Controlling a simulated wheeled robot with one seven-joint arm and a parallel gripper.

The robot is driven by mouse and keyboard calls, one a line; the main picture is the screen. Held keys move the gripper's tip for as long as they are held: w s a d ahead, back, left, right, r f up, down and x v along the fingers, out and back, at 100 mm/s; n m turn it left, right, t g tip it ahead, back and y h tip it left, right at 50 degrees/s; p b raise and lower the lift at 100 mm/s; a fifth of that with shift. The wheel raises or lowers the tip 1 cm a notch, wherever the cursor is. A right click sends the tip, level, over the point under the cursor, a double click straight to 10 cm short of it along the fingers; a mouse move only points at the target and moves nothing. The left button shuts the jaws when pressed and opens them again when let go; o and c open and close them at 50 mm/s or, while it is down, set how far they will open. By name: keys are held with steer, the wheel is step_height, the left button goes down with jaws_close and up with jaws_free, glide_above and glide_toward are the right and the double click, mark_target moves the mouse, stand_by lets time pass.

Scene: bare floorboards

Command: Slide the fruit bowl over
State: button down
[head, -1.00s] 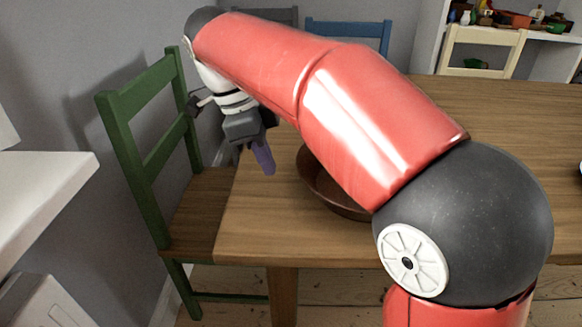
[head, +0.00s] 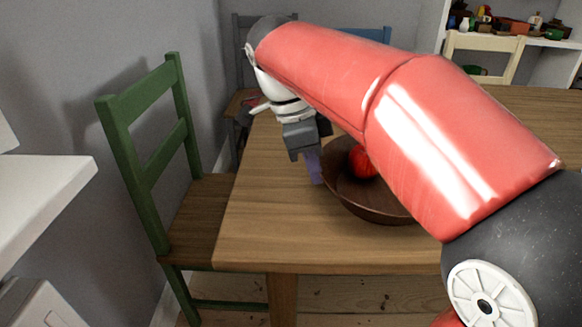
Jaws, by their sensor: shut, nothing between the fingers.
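A brown fruit bowl (head: 362,207) stands upright on the wooden table. A red apple (head: 361,161) shows inside it. My red arm crosses in front of the bowl and hides its right part and anything else there. My gripper (head: 314,168) points down at the bowl's left side, with its purple fingers shut and nothing held. The fingers are right at the bowl's left rim and seem to touch its outside; exact contact is hard to tell.
The table (head: 255,225) is bare left of and in front of the bowl. A green chair (head: 150,165) stands at the table's left end. Blue and cream (head: 485,50) chairs stand behind the table. A white shelf with small items is at the back right.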

steer(key=d, duration=2)
steer(key=shift+w+d, duration=0.15)
steer(key=shift+w, duration=0.05)
